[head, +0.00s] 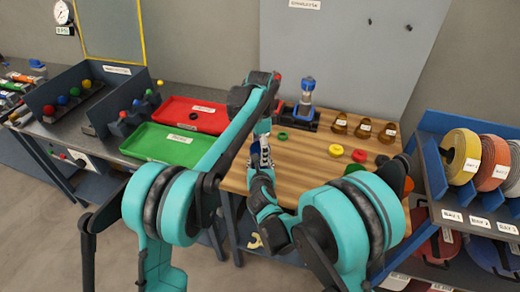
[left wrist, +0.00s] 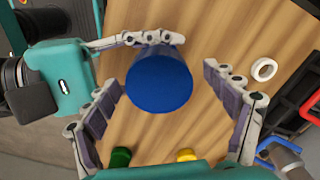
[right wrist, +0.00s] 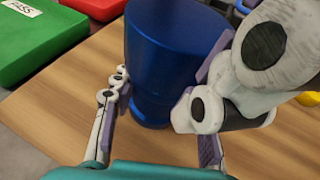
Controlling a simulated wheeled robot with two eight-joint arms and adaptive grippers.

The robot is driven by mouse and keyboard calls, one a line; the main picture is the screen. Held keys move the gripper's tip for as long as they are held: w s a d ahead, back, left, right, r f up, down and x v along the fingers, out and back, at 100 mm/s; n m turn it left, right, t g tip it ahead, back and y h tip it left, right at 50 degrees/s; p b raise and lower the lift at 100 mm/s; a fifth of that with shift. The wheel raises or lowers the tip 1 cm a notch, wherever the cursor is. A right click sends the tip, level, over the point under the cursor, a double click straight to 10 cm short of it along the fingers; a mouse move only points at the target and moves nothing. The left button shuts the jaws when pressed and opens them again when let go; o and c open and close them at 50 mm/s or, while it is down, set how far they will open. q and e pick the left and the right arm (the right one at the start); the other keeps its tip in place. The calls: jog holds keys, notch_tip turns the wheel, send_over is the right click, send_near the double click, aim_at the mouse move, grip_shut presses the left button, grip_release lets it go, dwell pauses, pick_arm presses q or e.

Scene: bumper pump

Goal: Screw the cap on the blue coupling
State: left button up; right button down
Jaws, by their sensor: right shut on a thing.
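A blue stepped cylinder, which looks like the coupling, shows in the right wrist view (right wrist: 170,60), wide above and narrower below. My right gripper (right wrist: 162,95) is shut on it. In the left wrist view the cylinder (left wrist: 160,80) turns a plain round end toward the camera. My left gripper (left wrist: 165,95) is open, its fingers on either side of the cylinder and apart from it in that view. In the head view my left gripper (head: 262,148) hangs over the bench's left part, and the cylinder is mostly hidden. I cannot tell which loose piece is the cap.
A blue-topped device (head: 307,90) stands at the back. Green (head: 170,145) and red (head: 195,115) trays lie left. A hose rack (head: 440,170) stands right.

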pick_arm(q)
jog(key=shift+r, duration=0.1)
notch_tip(320, 180, up, 12)
dwell(0.6)
pick_arm(e)
jog(key=c, duration=0.7)
grip_release()
jog(key=shift+c, duration=0.2)
jog(key=v, duration=1.2)
